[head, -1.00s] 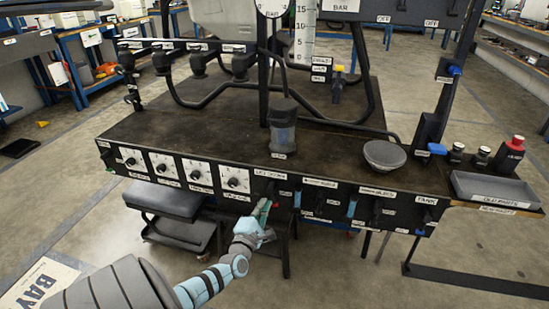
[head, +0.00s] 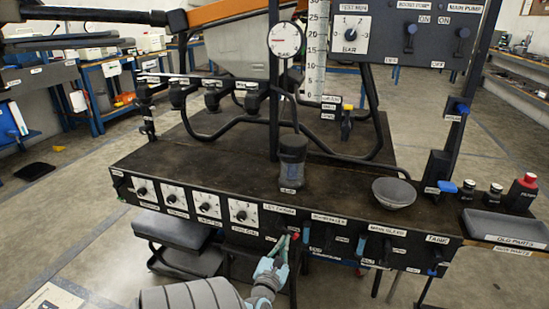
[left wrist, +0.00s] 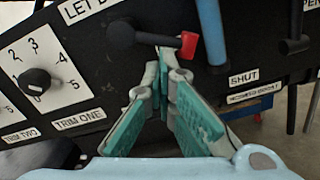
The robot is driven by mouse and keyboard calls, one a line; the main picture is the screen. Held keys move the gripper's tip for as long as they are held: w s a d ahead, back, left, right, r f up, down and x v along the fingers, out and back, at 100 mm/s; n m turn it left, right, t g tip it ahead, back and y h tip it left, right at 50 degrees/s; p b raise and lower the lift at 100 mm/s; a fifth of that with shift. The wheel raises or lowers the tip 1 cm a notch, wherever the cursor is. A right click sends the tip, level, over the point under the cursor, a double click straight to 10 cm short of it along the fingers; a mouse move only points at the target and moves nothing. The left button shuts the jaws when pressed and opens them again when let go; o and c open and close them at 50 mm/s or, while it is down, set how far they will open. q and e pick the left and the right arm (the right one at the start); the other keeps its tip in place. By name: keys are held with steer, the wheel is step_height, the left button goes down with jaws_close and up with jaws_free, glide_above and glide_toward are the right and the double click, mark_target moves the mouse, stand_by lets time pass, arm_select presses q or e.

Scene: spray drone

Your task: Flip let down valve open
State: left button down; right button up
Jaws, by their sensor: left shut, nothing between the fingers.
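The let down valve lever shows in the left wrist view as a dark, nearly level bar with a red tip (left wrist: 188,44), under a partly hidden label (left wrist: 95,8) starting "LET D". In the head view its red tip (head: 295,237) is small, on the black front panel below the bench top. My left gripper (head: 282,240) is at the panel just left of the red tip. In the left wrist view its green-padded fingers (left wrist: 163,58) are shut and empty, tips together just below the bar. I cannot tell whether they touch it. My right gripper is not in view.
A blue handle (left wrist: 211,30) hangs right of the lever, above a SHUT label (left wrist: 244,77). Trim dials (head: 244,212) line the panel to the left. A jar (head: 292,165) and a grey bowl (head: 394,193) stand on the bench. Open floor lies in front.

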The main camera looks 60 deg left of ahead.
arm_select(q)
steer(key=n, duration=0.1)
steer(key=w+d+r+n, duration=0.1)
steer(key=n, duration=0.1)
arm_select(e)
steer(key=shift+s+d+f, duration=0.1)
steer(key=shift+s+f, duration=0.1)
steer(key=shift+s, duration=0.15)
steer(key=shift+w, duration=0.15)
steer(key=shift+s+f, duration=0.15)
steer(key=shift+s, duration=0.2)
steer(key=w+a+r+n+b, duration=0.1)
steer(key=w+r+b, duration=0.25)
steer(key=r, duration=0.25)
arm_select(q)
steer(key=s+d+f+p, duration=0.2)
steer(key=s+d+f, duration=0.2)
steer(key=s+d, duration=0.3)
steer(key=shift+s+d+f+p, duration=0.15)
steer(key=shift+s+d+p, duration=0.1)
steer(key=shift+s+p, duration=0.1)
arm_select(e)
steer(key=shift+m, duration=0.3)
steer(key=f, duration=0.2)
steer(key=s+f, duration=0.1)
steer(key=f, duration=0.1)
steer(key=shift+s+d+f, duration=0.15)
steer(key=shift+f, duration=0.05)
